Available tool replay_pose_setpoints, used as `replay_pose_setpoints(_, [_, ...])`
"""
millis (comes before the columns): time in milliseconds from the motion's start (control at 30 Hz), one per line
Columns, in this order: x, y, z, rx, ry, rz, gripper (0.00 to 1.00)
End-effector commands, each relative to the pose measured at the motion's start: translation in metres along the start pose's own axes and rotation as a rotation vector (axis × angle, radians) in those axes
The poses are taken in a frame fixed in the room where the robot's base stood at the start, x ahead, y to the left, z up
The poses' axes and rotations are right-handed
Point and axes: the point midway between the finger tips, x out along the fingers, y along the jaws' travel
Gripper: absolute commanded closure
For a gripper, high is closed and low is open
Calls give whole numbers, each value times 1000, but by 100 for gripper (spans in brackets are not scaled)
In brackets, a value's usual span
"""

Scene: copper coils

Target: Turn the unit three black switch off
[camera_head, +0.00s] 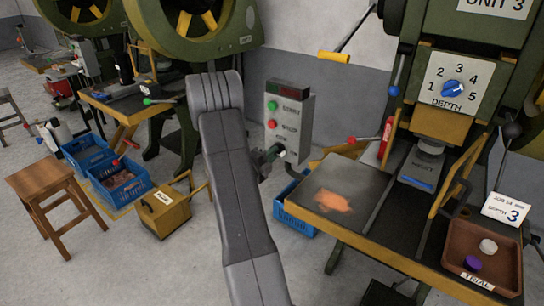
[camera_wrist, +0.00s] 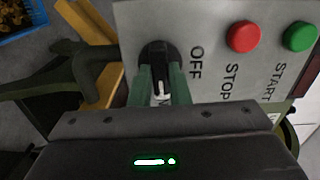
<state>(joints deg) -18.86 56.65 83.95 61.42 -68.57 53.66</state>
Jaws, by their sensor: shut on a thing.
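The black switch (camera_wrist: 155,55) is a rotary knob on the grey control panel (camera_wrist: 205,18), with a white mark along it. The mark runs toward the bottom of the wrist view, while the OFF label (camera_wrist: 196,62) lies to its right. My gripper (camera_wrist: 160,82) has its green fingers on both sides of the knob, shut on it. In the head view, my gripper (camera_head: 272,155) is at the lower front of the control box (camera_head: 291,112), where the knob is hard to make out. Another label by the knob is mostly hidden by the fingers.
On the same panel are a red STOP button (camera_wrist: 243,37) and a green START button (camera_wrist: 299,36). The UNIT 3 press (camera_head: 460,60) and its worktable (camera_head: 345,185) stand to the right. A yellow box (camera_head: 165,212) and a blue crate (camera_head: 295,212) are on the floor.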

Motion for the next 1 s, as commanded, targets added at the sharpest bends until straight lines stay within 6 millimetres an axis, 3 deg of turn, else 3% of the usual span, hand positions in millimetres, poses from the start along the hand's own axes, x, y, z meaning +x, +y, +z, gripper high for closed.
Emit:
replay_pose_setpoints(267, [0,3,0,-173,0,2,100])
replay_pose_setpoints(1000, [0,1,0,-874,0,3,100])
